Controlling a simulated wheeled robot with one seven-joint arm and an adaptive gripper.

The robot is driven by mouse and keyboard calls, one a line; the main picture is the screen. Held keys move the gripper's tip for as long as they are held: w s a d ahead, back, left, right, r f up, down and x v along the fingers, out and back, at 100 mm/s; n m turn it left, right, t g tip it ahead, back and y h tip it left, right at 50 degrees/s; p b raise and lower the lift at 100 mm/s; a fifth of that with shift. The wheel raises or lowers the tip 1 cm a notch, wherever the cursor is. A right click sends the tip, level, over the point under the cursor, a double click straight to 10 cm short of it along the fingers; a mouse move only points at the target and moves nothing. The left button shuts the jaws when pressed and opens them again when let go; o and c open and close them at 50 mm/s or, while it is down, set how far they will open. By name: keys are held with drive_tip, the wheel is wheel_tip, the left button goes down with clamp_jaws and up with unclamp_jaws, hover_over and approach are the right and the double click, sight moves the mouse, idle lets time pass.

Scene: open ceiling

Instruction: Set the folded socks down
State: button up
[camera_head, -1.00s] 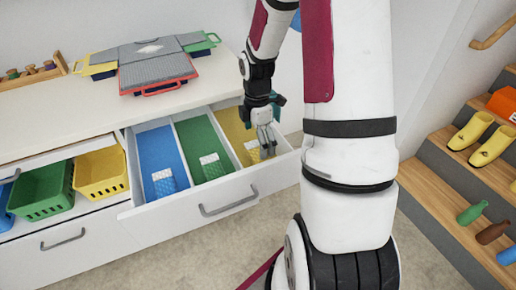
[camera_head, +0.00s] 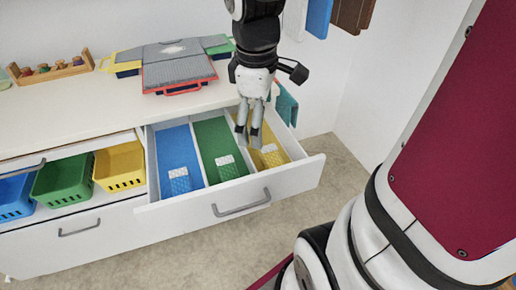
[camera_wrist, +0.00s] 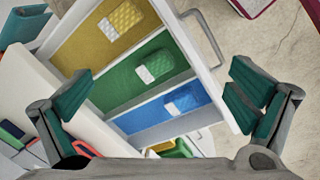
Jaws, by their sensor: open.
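Folded socks lie in the open drawer (camera_head: 240,195), one piece per coloured compartment, each with a white patch. The yellow folded socks (camera_head: 270,157) lie on the yellow floor at the right; they also show in the wrist view (camera_wrist: 122,20). The green ones (camera_head: 228,170) lie in the middle, the blue ones (camera_head: 180,182) at the left. My gripper (camera_head: 249,130) is above the drawer, near the yellow and green compartments, pointing down. In the wrist view its fingers (camera_wrist: 165,95) are spread wide with nothing between them.
Blue, green (camera_head: 63,178) and yellow baskets (camera_head: 120,166) stand in the shelf at left. The white counter (camera_head: 50,118) holds folding boards (camera_head: 178,68) and a wooden rack (camera_head: 50,70). Floor in front of the drawer is clear.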

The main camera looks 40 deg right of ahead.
drive_tip(key=s+a+r+m+t, duration=0.1)
drive_tip(key=s+a+r+m, duration=0.1)
drive_tip(key=s+a+m, duration=0.2)
drive_tip(key=s+a+r+m+y, duration=0.1)
drive_tip(key=s+a+r+m, duration=0.1)
drive_tip(key=s, duration=0.8)
drive_tip(key=a+m, duration=0.1)
drive_tip(key=a, duration=0.1)
drive_tip(key=shift+a+r+m+t, duration=0.2)
drive_tip(key=shift+a+m+t, duration=0.1)
drive_tip(key=shift+m+t, duration=0.1)
wheel_tip(320, 180, up, 7)
drive_tip(key=t+p, duration=0.1)
drive_tip(key=p, duration=0.4)
drive_tip(key=shift+r+t+p, duration=0.15)
drive_tip(key=shift+t+p, duration=0.15)
drive_tip(key=shift+p, duration=0.1)
drive_tip(key=shift+w, duration=0.15)
